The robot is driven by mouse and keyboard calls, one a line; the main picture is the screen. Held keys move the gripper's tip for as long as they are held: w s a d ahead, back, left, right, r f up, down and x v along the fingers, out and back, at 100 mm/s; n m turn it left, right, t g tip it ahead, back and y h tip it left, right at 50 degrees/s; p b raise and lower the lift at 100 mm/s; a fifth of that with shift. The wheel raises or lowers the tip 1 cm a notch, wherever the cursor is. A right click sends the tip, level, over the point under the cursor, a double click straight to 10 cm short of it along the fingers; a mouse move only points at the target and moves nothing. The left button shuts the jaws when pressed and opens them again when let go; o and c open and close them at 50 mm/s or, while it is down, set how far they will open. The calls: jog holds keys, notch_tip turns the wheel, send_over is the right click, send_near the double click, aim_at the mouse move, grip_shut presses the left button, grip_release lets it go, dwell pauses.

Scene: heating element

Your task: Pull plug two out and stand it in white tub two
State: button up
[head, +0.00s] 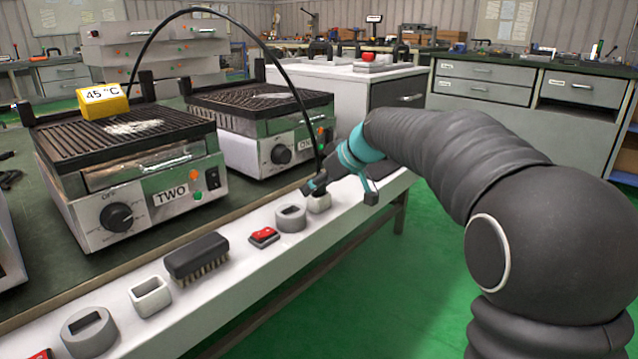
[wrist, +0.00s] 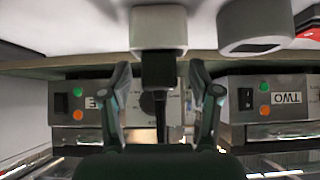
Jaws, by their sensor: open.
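A white tub (head: 320,203) stands on the white ledge and also shows in the wrist view (wrist: 158,28). A black plug (wrist: 157,72) stands upright at its mouth, its lower end seemingly inside. A black cable (head: 290,72) arcs from behind the heater marked TWO (head: 135,165) down to the plug. My gripper (head: 317,186) is open, with a finger on each side of the plug in the wrist view (wrist: 160,80); contact cannot be told. A round grey socket (head: 291,217) with an empty-looking slot is beside the tub. No number is readable on the tub.
A red switch (head: 264,238), a dark brush (head: 196,257), a second white tub (head: 151,297) and another grey socket (head: 90,332) line the ledge (head: 225,285). A second heater (head: 265,130) stands behind the gripper. A yellow 45 °C block (head: 103,101) sits on heater TWO.

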jog(key=v, duration=1.2)
